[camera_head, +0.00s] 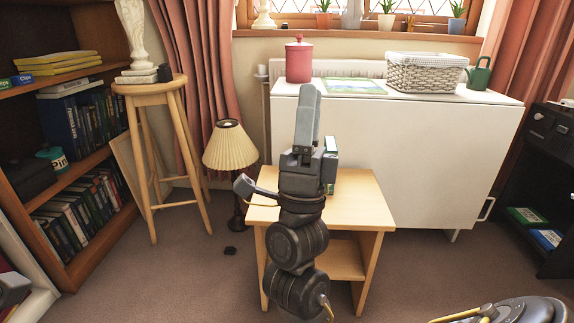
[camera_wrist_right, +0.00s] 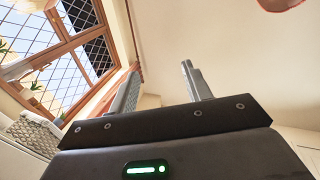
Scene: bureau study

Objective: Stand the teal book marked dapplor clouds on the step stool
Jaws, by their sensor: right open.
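My right gripper (camera_head: 308,102) points upward above the wooden step stool (camera_head: 362,205) in the head view. In the right wrist view its fingers (camera_wrist_right: 160,85) are apart with nothing between them. A teal-green book (camera_head: 331,163) stands upright on the stool's top, just behind and to the right of the gripper. Most of the book is hidden by my gripper and wrist, and no title can be read. I cannot tell whether the gripper touches it.
A white cabinet (camera_head: 430,150) stands behind the stool, with a red jar (camera_head: 299,60) and a basket (camera_head: 426,73) on top. A lamp (camera_head: 230,148) and a tall stool (camera_head: 150,88) are to the left. A bookcase (camera_head: 95,160) lines the left side. Carpet is open at the front left.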

